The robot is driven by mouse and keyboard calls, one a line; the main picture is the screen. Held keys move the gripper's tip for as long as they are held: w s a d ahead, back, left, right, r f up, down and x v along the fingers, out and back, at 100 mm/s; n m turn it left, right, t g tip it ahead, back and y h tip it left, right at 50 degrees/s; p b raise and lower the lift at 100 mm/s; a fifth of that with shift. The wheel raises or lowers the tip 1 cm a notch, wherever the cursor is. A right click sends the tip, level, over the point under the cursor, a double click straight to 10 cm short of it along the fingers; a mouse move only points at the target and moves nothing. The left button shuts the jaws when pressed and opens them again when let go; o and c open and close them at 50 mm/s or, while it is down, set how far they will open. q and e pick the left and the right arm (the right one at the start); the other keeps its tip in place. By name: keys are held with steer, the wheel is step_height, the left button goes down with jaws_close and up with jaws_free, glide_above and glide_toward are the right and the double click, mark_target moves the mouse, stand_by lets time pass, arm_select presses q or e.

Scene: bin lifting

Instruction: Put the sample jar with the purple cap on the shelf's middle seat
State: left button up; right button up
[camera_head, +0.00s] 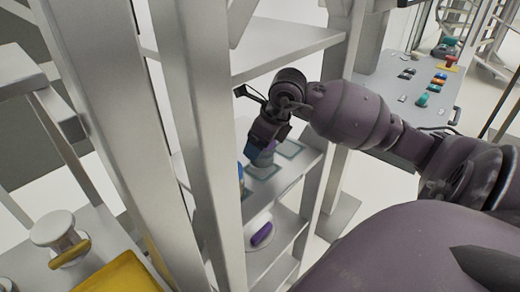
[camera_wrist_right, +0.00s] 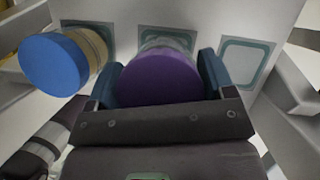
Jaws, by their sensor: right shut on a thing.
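The sample jar with the purple cap (camera_wrist_right: 158,78) is between the blue-grey fingers of my right gripper (camera_wrist_right: 158,88) in the right wrist view. My right gripper (camera_head: 262,152) also shows in the head view, reaching down over a shelf board (camera_head: 288,180). The jar's clear body lines up with the middle seat (camera_wrist_right: 150,32), a teal square outline. I cannot tell whether its base touches the board. A jar with a blue cap (camera_wrist_right: 52,65) stands at the left seat (camera_wrist_right: 78,24). The right seat (camera_wrist_right: 245,56) is empty. My left gripper is not in view.
Below, on a lower board, is a white item with a purple part (camera_head: 262,234). Shelf posts (camera_head: 205,130) stand close left of the gripper, with an upper board (camera_head: 285,52) above. A console with coloured buttons (camera_head: 410,90) is at the right.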

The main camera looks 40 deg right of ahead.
steer(key=shift+f, duration=1.15)
steer(key=shift+f, duration=0.1)
steer(key=o, duration=1.1)
steer(key=shift+v, duration=2.7)
steer(key=s+d+p, duration=0.1)
steer(key=s+d, duration=0.3)
steer(key=s, duration=0.7)
steer(key=shift+s+f, duration=0.1)
steer(key=shift+f, duration=0.05)
